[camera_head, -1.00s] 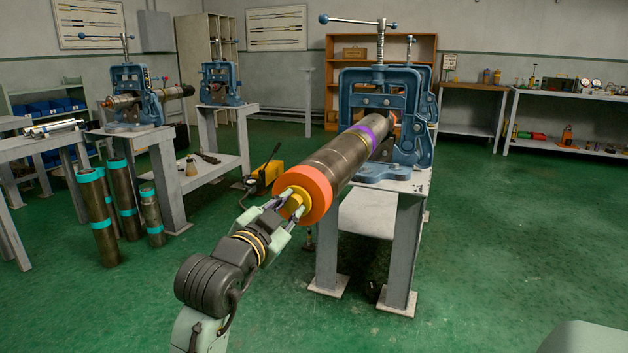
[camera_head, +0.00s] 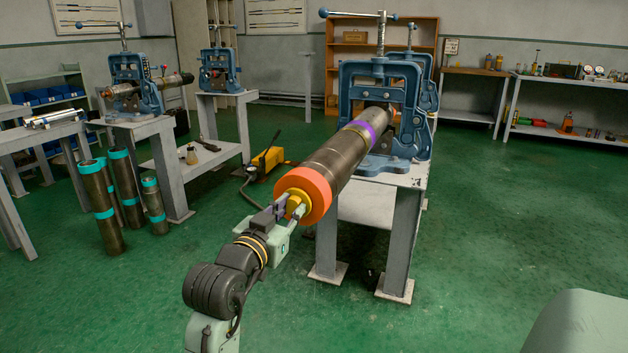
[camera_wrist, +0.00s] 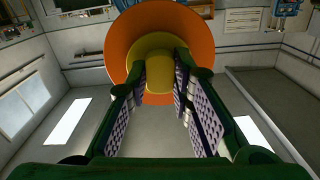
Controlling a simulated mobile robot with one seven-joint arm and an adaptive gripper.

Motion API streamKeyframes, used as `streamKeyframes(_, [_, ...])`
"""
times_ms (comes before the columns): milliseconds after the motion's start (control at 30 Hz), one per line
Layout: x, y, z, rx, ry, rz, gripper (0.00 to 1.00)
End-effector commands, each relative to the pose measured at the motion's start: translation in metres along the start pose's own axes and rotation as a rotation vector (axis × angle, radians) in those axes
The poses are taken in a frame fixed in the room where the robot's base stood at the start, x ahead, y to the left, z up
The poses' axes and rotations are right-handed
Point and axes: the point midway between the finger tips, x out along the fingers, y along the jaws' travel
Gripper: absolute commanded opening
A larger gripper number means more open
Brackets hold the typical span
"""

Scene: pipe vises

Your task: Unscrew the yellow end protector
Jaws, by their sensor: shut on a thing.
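A thick steel pipe (camera_head: 340,158) with a purple band lies in a blue pipe vise (camera_head: 384,100), its near end towards me. An orange collar (camera_head: 313,190) rings that end. The yellow end protector (camera_head: 296,200) sits in the middle of the orange collar; in the wrist view its yellow knob (camera_wrist: 159,80) stands out towards me. My gripper (camera_head: 293,209) is shut on this knob, one finger on either side. In the wrist view my ribbed finger pads (camera_wrist: 160,95) flank it. The protector's threads are hidden.
The vise stands on a grey bench (camera_head: 400,215). A second bench with vises (camera_head: 137,90) is at the left, with several upright pipes (camera_head: 102,207) on the floor. A yellow pump (camera_head: 267,163) lies behind the pipe.

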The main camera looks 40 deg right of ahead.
Motion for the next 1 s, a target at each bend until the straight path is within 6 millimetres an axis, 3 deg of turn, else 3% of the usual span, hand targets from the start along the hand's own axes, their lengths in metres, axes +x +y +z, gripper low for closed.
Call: streamKeyframes(1000, [-0.001,-0.003,-0.0034,-0.409,-0.003,-0.002,0.0])
